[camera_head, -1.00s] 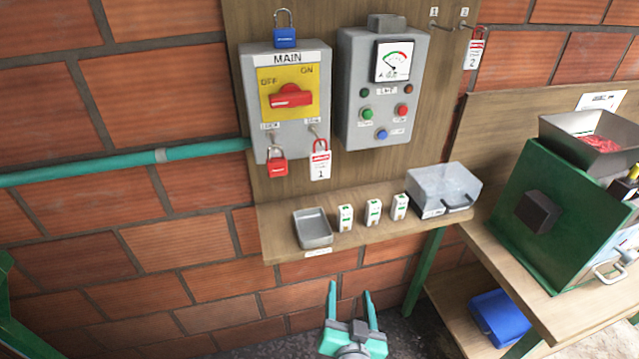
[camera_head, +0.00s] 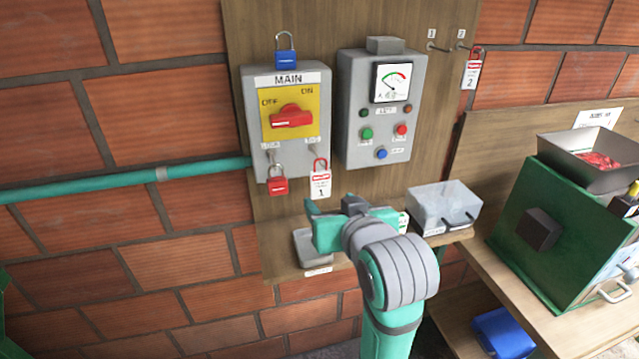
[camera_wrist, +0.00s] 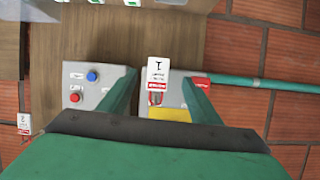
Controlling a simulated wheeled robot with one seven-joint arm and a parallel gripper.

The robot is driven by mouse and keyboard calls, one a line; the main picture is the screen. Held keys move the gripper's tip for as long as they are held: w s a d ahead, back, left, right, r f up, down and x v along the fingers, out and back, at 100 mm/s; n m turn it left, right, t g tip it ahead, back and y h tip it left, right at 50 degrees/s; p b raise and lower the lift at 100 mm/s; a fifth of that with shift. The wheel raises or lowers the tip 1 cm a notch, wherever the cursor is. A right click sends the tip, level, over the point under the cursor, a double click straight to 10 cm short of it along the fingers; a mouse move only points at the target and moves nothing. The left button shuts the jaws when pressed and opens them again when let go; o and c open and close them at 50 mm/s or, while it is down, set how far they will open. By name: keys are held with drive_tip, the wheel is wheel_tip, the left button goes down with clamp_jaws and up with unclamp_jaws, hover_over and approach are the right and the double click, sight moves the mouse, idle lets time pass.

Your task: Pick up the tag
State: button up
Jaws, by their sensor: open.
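A white tag with a red band and the number 1 (camera_head: 320,184) hangs by a red loop from the right-hand hook under the MAIN switch box. In the wrist view, which is upside down, this tag (camera_wrist: 157,74) shows between my two fingers, which do not appear to touch it. My gripper (camera_head: 350,208) is open and empty, in front of the shelf and below the tag in the head view. In the wrist view my gripper (camera_wrist: 161,80) has its fingers spread to either side. A second tag, number 2 (camera_head: 471,75), hangs on a hook at the upper right.
A red padlock (camera_head: 277,186) hangs left of tag 1, and a blue padlock (camera_head: 285,57) is atop the switch box (camera_head: 253,140). A grey control box (camera_head: 347,145) is to the right. The shelf holds a grey tray (camera_head: 310,255) and a clear bin (camera_head: 445,203).

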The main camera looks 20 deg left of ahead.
sight(321, 186)
drive_tip(key=shift+n, duration=0.3)
drive_tip(key=w+a, duration=0.2)
drive_tip(key=w, duration=0.1)
drive_tip(key=shift+w+a+r, duration=0.1)
drive_tip(key=shift+w+a, duration=0.15)
drive_tip(key=shift+a, duration=0.1)
drive_tip(key=shift+d+x, duration=0.15)
drive_tip(key=shift+x, duration=1.2)
drive_tip(key=shift+d+x, duration=0.1)
drive_tip(key=shift+x, duration=1.25)
drive_tip(key=shift+w, duration=0.1)
drive_tip(key=c, duration=1.1)
